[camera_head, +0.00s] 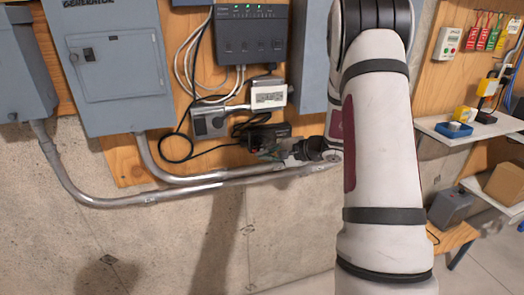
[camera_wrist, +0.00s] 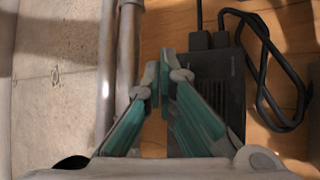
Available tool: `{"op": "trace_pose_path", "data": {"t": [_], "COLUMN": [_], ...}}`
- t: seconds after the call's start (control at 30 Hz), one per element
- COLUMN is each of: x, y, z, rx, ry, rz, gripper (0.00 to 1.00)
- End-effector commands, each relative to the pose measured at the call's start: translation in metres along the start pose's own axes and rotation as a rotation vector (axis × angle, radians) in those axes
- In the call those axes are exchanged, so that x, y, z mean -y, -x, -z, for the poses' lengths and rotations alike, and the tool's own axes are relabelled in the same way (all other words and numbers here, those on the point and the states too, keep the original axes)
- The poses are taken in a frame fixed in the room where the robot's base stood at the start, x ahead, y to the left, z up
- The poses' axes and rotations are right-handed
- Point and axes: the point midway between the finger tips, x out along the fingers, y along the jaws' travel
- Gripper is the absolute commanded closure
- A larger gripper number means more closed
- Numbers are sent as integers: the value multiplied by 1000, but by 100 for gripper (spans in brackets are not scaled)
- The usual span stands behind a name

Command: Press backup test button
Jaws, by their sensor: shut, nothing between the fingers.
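My gripper (camera_head: 272,154) is at the lower edge of the wooden panel, by the conduit and just below a small black box (camera_head: 264,134). In the wrist view its two teal fingers (camera_wrist: 160,82) are together with nothing between them. The black box (camera_wrist: 222,92), with cables plugged into one end, lies beside and partly behind the fingers. I cannot tell whether they touch it. No button labelled as backup test can be made out. A grey box (camera_head: 209,123) with a dark front detail and a white labelled unit (camera_head: 269,95) sit above the gripper.
A grey generator panel (camera_head: 112,65) is on the left. Metal conduit (camera_head: 190,187) runs below the gripper. A dark unit with green lights (camera_head: 250,35) is above, with loose cables (camera_head: 185,60) around it. Shelves (camera_head: 470,130) hold small items at the right.

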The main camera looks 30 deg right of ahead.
Motion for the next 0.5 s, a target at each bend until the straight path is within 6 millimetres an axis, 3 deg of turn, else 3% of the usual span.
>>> {"op": "trace_pose_path", "data": {"t": [0.5], "x": [4], "y": [-6], "z": [4], "rx": [0], "ry": [1], "rz": [0], "gripper": [100]}}
